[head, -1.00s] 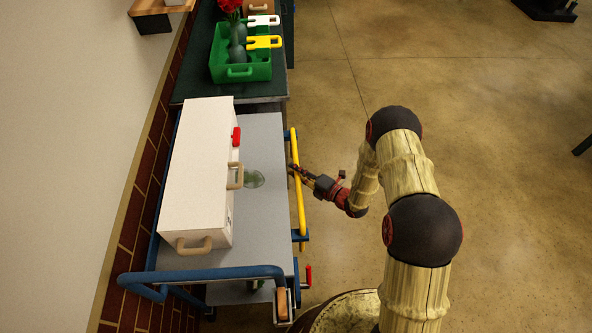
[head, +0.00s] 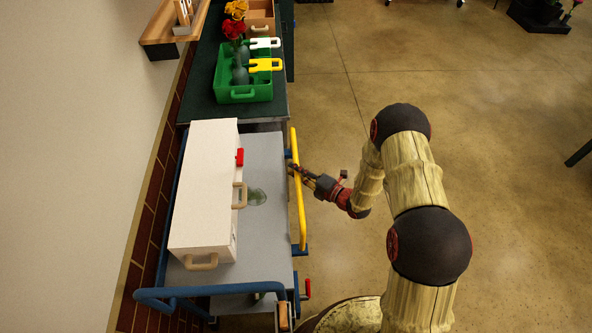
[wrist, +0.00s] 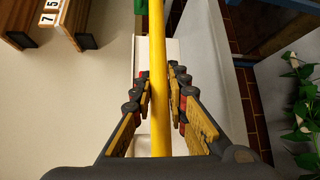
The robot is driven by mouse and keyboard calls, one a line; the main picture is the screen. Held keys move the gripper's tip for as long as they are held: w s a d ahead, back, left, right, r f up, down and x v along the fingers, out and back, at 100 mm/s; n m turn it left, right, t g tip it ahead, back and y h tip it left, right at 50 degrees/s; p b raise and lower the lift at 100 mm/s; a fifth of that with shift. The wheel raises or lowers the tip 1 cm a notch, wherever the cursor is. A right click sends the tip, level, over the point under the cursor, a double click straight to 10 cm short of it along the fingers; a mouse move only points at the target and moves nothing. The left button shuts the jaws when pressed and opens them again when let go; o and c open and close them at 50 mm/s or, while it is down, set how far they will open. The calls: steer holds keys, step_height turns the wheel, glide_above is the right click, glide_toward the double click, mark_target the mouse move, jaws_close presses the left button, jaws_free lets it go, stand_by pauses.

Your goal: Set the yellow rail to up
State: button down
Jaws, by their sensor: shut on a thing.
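The yellow rail (head: 299,200) runs along the right side of the blue-framed cart in the head view. It stands along the edge of the grey cart top, joined to blue brackets. My gripper (head: 292,170) reaches the rail from the right, near its far half. In the wrist view the rail (wrist: 157,60) passes lengthwise between the fingers of my gripper (wrist: 162,95), which are closed in around it. The exact finger contact is hard to see.
A red-handled lever (head: 308,288) is at the cart's near corner.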

steer(key=c, duration=2)
jaws_free()
steer(key=shift+w+r, duration=0.1)
steer(key=shift+r, duration=0.3)
steer(key=shift+o, duration=1.3)
steer(key=shift+f, duration=0.15)
steer(key=v, duration=1.2)
steer(key=shift+f, duration=0.1)
